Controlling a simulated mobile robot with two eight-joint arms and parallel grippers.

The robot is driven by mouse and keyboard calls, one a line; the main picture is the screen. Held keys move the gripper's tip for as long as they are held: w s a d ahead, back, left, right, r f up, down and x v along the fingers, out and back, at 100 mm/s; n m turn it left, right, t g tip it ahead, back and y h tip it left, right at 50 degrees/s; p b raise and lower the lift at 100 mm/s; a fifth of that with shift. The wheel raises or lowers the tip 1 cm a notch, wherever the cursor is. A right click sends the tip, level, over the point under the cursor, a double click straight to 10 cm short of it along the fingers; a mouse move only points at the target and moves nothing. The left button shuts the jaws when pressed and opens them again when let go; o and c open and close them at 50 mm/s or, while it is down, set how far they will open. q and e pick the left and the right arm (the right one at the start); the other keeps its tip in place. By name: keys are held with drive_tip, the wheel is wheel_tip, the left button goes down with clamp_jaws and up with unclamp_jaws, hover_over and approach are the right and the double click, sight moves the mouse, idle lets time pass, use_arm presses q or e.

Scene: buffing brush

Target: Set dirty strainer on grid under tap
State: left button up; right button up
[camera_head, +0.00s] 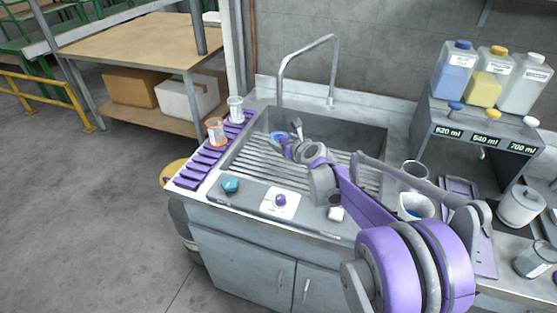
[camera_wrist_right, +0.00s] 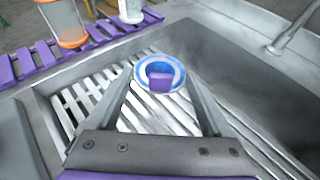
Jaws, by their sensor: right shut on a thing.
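The strainer (camera_wrist_right: 160,68), a small round piece with a white rim, a blue ring and a purple part in front, is between the fingertips of my right gripper (camera_wrist_right: 160,80). It also shows in the head view (camera_head: 279,136), above the left part of the sink. My right gripper (camera_head: 292,146) is shut on it. The slatted metal grid (camera_head: 255,158) lies in the sink below it; I cannot tell whether the strainer touches the slats. The tap (camera_head: 307,52) arches over the back of the sink. Any dirt is too small to tell. My left gripper is out of view.
A purple slatted rack (camera_head: 206,160) left of the sink holds an orange-banded cup (camera_head: 216,131) and a clear cup (camera_head: 236,109). A teal piece (camera_head: 230,185) and a white plate with a purple knob (camera_head: 281,203) lie on the front edge. A bottle shelf (camera_head: 480,128) stands right.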

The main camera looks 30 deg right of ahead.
sight(283, 164)
drive_tip(key=shift+f, duration=3.6)
drive_tip(key=shift+b, duration=0.3)
drive_tip(key=shift+f, duration=0.2)
drive_tip(key=o, duration=1.1)
drive_tip(key=shift+s+r, duration=0.2)
drive_tip(key=shift+r, duration=0.15)
drive_tip(key=v, duration=1.1)
drive_tip(key=shift+s, duration=0.25)
